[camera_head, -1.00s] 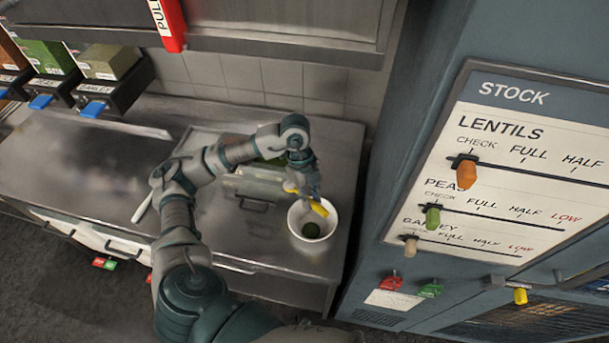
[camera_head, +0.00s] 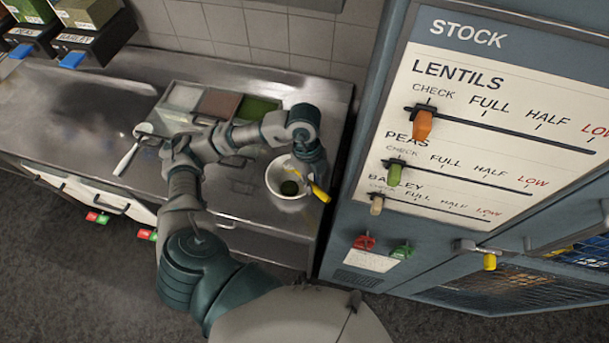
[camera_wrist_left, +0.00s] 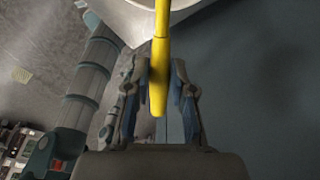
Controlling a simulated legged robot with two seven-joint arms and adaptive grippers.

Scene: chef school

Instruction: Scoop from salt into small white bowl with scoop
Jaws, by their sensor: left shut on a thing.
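My left gripper (camera_head: 314,178) is shut on the yellow handle of the scoop (camera_head: 319,192). The yellow handle also shows between the fingers in the left wrist view (camera_wrist_left: 160,65). The scoop's head is not clearly visible. The small white bowl (camera_head: 280,175) stands near the counter's right end, with the gripper over its right side. A dark green patch shows inside the bowl, whose pale rim is at the top of the left wrist view (camera_wrist_left: 190,8). A container with pale, unlabelled contents (camera_head: 184,97), perhaps the salt, sits behind my left forearm. My right gripper is out of view.
Brown (camera_head: 219,103) and green (camera_head: 258,110) containers sit beside the pale one. A white-handled utensil (camera_head: 127,157) lies on the counter's left. The blue stock cabinet (camera_head: 352,200) rises close to the bowl's right. The steel counter (camera_head: 60,120) is clear at left.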

